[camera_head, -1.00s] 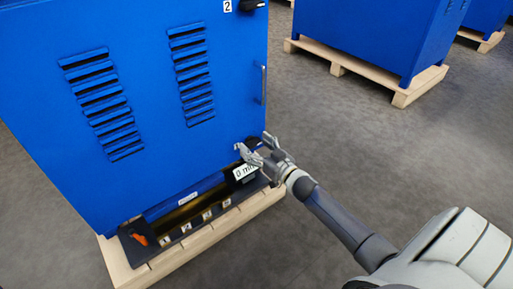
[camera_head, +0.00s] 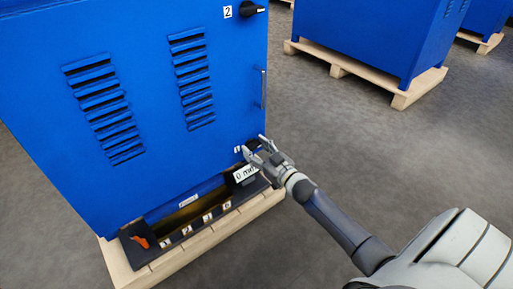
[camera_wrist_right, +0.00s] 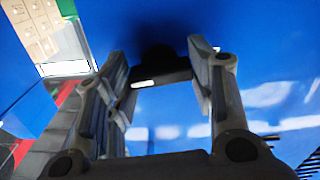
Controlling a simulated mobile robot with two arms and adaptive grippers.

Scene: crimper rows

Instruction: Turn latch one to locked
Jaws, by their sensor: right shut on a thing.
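Latch one (camera_wrist_right: 160,72) is a black knob at the lower right of the blue cabinet door (camera_head: 150,120). In the head view my gripper mostly hides it, and its label is partly covered. My right gripper (camera_head: 256,146) is at the knob and shut on it. In the right wrist view the knob sits between the two fingers of the right gripper (camera_wrist_right: 160,85), with a short white mark on its near edge. The knob's exact angle is hard to read. My left gripper is not in view.
Latch two (camera_head: 252,9), a black knob beside a "2" label, is at the door's upper right. A vertical handle (camera_head: 263,88) is on the door's right edge. A dark tray with an orange switch (camera_head: 140,242) lies below, on a wooden pallet (camera_head: 190,247).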

